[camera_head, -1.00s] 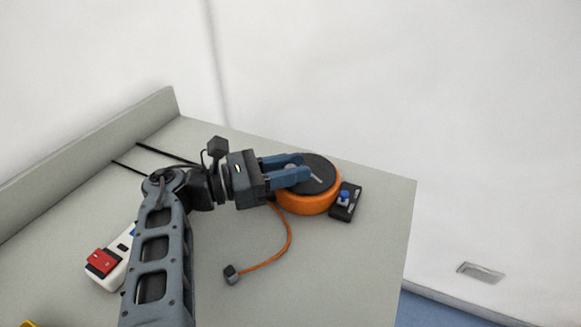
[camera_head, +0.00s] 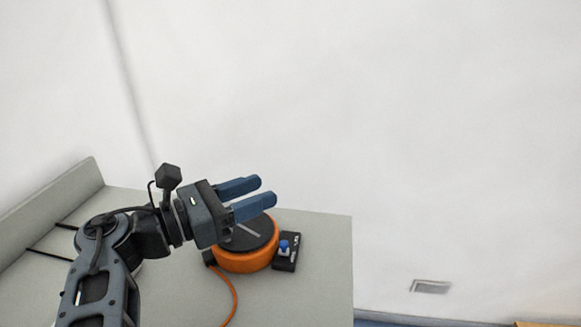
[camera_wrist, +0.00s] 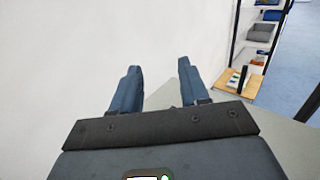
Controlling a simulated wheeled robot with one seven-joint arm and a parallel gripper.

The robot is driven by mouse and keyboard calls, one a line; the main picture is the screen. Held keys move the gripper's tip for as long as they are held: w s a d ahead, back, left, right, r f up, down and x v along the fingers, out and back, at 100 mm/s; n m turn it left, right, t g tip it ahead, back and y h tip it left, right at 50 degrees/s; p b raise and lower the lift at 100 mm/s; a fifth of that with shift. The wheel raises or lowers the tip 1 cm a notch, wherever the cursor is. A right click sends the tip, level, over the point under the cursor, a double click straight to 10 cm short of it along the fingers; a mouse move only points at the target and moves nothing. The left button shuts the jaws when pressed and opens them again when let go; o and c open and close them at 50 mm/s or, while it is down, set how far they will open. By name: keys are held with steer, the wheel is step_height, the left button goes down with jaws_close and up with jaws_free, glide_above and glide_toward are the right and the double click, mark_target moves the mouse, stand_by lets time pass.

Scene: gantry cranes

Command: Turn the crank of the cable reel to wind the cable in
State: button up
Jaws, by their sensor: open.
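The cable reel (camera_head: 247,259) is an orange drum with a dark round top, standing near the far right of the grey worktop. A light bar lies across its top; my gripper hides part of the top, and I cannot make out a crank knob. An orange cable (camera_head: 233,298) runs from the reel toward the front and leaves the picture. My gripper (camera_head: 265,194) is open and empty, its two blue fingers raised above and behind the reel, apart from it. In the wrist view the open fingers (camera_wrist: 160,80) have nothing between them.
A dark box with a blue knob (camera_head: 285,248) sits right of the reel. The grey worktop (camera_head: 318,260) ends just beyond it. A white wall rises behind, with a raised edge at left. The wrist view shows a shelf (camera_wrist: 262,35) with items at upper right.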

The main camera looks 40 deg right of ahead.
steer(key=s+d+r, duration=0.3)
steer(key=d+r, duration=0.1)
steer(key=d, duration=0.2)
steer(key=shift+p, duration=0.3)
steer(key=shift+o, duration=0.3)
